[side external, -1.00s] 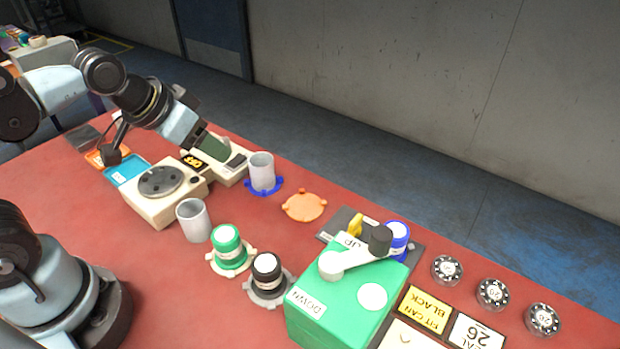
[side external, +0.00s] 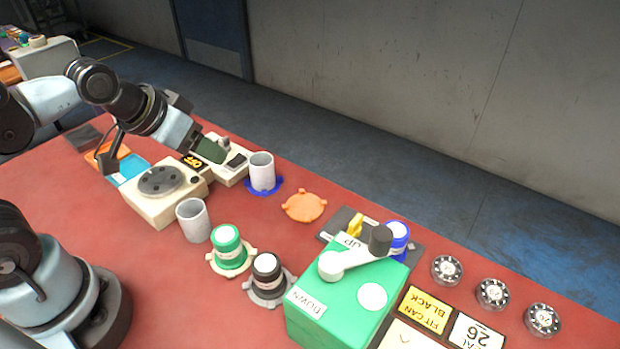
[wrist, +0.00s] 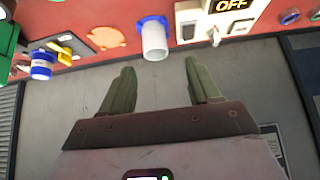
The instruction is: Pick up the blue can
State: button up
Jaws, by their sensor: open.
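The blue can (side external: 397,238) has a white band and stands behind the green lever box, which hides its lower part. In the wrist view the blue can (wrist: 42,66) is at the left edge, upside down, well away from my fingers. My gripper (side external: 215,147) is open and empty, above the back left of the red table near the OFF device. In the wrist view my gripper (wrist: 160,68) shows two separated green fingers with nothing between them.
The green lever box (side external: 345,300) stands in front of the blue can. A grey cup on a blue base (side external: 262,172), an orange base (side external: 304,206), another grey cup (side external: 193,220), a green can (side external: 228,246) and a black can (side external: 267,278) stand between. Small round dials line the right.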

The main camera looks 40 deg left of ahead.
jog(key=shift+o, duration=1.3)
